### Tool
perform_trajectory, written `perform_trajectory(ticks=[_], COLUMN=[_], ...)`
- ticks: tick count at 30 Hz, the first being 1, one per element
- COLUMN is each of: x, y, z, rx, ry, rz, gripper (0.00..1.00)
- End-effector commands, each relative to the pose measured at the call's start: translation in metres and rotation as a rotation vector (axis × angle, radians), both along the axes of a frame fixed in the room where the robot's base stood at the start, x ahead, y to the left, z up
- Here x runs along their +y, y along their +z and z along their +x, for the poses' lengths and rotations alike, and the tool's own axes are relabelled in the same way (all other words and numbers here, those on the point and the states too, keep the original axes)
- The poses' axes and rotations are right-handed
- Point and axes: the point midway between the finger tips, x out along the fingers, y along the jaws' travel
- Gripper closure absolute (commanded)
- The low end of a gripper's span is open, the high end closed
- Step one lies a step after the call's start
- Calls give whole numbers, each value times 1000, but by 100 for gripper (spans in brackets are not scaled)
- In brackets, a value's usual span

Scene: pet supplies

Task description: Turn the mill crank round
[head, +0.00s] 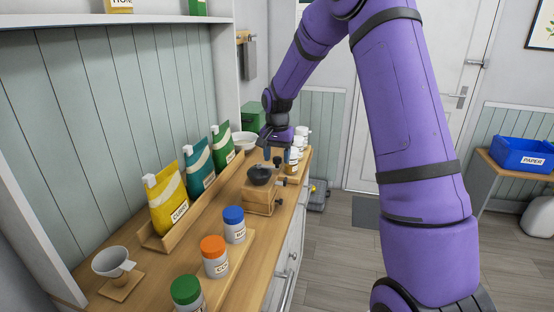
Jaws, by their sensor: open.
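The mill (259,197) is a wooden box with a small drawer and a dark bowl-shaped hopper on top, standing on the wooden counter. A dark crank knob (278,162) shows just right of and above the hopper. My gripper (278,152) points down over the far side of the mill, close to the knob. Its jaws are open, and I see nothing held between them. I cannot tell whether a finger touches the knob. The crank's arm is small and hard to make out.
Yellow, teal and green bags (196,173) stand in a wooden rack along the wall. Jars with blue (233,215), orange (213,246) and green (186,291) lids stand nearer. White-lidded jars (301,135) stand beyond my gripper.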

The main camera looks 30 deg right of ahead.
Motion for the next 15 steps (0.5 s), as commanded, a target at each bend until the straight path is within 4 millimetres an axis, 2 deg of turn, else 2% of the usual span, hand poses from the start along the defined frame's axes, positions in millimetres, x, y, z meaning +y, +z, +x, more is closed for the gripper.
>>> perform_trajectory(ticks=[4, 13, 14, 15], x=[0, 0, 0, 0], y=[-10, -12, -12, -12], z=[0, 0, 0, 0], rx=[1, 0, 1, 1], ry=[0, 1, 1, 1], rz=[1, 0, 1, 1], gripper=[44, 44, 46, 56])
